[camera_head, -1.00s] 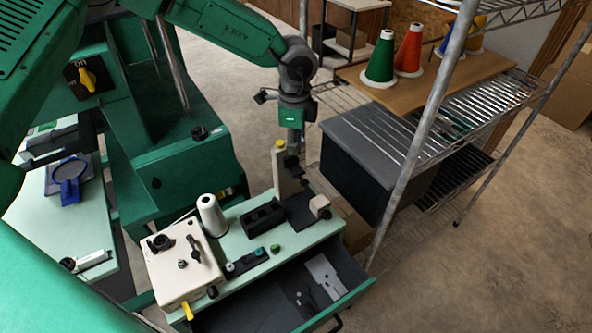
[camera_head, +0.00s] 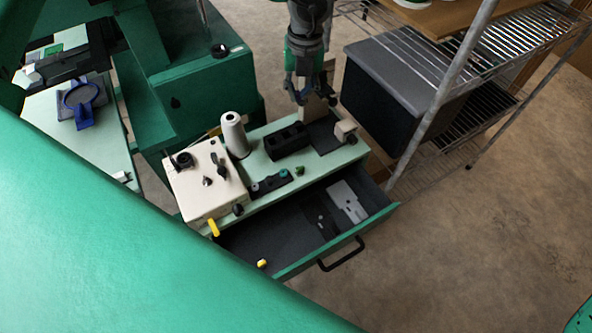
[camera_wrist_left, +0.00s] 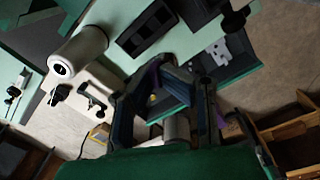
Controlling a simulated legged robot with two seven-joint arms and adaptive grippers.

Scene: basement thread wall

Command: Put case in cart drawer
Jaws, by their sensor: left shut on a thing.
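My left gripper (camera_head: 303,92) points down at the back of the cart, beside an upright beige block (camera_head: 318,108). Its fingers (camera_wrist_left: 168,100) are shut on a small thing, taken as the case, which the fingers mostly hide. A pale, silvery round shape (camera_wrist_left: 177,128) shows between them in the left wrist view. The cart drawer (camera_head: 268,232) is pulled open below the cart top, with a black handle on its green front. Inside lie a pale flat plate (camera_head: 347,201), small grey bits and a yellow piece (camera_head: 262,263). My right gripper is not in view.
The cart top holds a beige switch box (camera_head: 205,180), a white thread cone (camera_head: 234,135) and a black slotted block (camera_head: 287,140). A wire rack with a dark bin (camera_head: 385,90) stands close on the right. Floor in front of the drawer is clear.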

